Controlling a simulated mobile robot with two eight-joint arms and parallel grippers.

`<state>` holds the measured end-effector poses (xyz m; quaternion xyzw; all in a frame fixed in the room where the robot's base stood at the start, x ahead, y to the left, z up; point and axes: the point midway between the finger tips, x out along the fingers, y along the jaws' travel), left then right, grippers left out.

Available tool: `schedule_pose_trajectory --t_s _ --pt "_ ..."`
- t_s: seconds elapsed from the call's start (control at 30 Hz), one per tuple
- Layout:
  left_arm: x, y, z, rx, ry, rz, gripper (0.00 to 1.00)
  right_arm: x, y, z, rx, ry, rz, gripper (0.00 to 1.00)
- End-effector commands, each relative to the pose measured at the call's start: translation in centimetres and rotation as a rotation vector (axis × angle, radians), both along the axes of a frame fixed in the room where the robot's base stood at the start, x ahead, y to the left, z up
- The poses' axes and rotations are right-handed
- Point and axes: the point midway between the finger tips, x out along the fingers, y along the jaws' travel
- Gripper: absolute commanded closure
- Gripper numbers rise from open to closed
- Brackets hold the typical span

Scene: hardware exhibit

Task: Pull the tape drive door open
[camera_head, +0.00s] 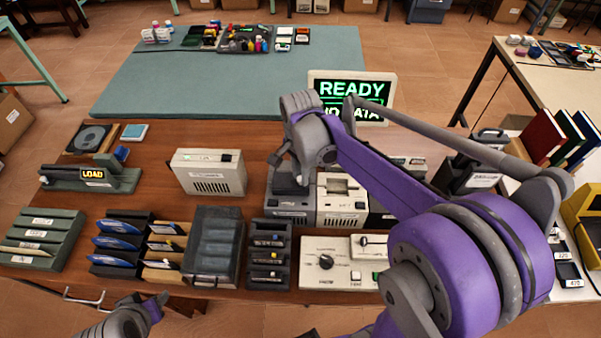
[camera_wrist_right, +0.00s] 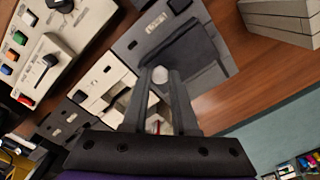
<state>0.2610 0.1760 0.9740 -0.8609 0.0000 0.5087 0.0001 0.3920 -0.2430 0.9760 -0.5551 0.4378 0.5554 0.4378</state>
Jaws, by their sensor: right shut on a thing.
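The tape drive, as I take it, is the dark grey unit (camera_head: 288,207) in the middle of the bench, left of a cream unit (camera_head: 342,204). In the right wrist view its door (camera_wrist_right: 196,50) is a dark slab over the grey casing. My right gripper (camera_head: 281,163) is over the top of this unit, and its arm hides part of the area. In the right wrist view my right gripper (camera_wrist_right: 160,82) is shut on a pale round knob (camera_wrist_right: 160,73) at the door. How far the door stands open is unclear. My left gripper (camera_head: 143,306) is low at the front left, away from the drive.
A cream box (camera_head: 208,172) stands left of the drive. A dark slotted rack (camera_head: 270,255) and a cream control panel (camera_head: 324,262) with knobs stand in front. A lit screen (camera_head: 352,92) stands behind. Bare wood lies between the cream box and the drive.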

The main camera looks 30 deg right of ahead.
Motion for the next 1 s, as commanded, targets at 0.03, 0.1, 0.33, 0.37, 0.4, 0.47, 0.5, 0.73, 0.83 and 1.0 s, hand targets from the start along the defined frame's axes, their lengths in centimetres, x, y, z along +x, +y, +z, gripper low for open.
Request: schedule_pose_trajectory --t_s 0.03,0.1,0.33,0.37,0.4,0.47,0.5,0.73,0.83,1.0 --pt "0.0 0.0 0.0 0.000 0.000 0.000 0.50 0.0 0.0 0.0 0.000 0.000 0.000 1.00" --pt "0.0 0.0 0.0 0.000 0.000 0.000 0.50 0.0 0.0 0.0 0.000 0.000 0.000 1.00" --pt "0.0 0.0 0.0 0.000 0.000 0.000 0.50 0.0 0.0 0.0 0.000 0.000 0.000 1.00" --pt "0.0 0.0 0.0 0.000 0.000 0.000 0.50 0.1 0.0 0.0 0.000 0.000 0.000 1.00" --pt "0.0 0.0 -0.1 0.000 0.001 0.000 0.50 0.4 -0.2 0.0 0.000 0.000 -0.001 1.00" --pt "-0.1 0.0 -0.3 0.000 0.002 0.000 0.50 1.0 -0.6 0.0 0.000 0.000 -0.002 1.00" --pt "-0.2 0.0 -0.4 0.000 0.004 0.000 0.50 1.7 -1.0 -0.1 0.000 0.000 -0.001 1.00" --pt "-0.4 0.0 -0.8 0.000 0.007 0.000 0.50 4.5 -2.8 0.0 0.000 0.000 -0.001 1.00" --pt "-0.4 0.0 -0.8 0.000 0.007 0.000 0.50 4.7 -2.9 0.0 0.000 -0.001 0.000 1.00" --pt "-0.3 0.0 -0.8 0.000 0.007 0.000 0.50 4.7 -2.8 0.0 0.000 -0.001 0.001 1.00"
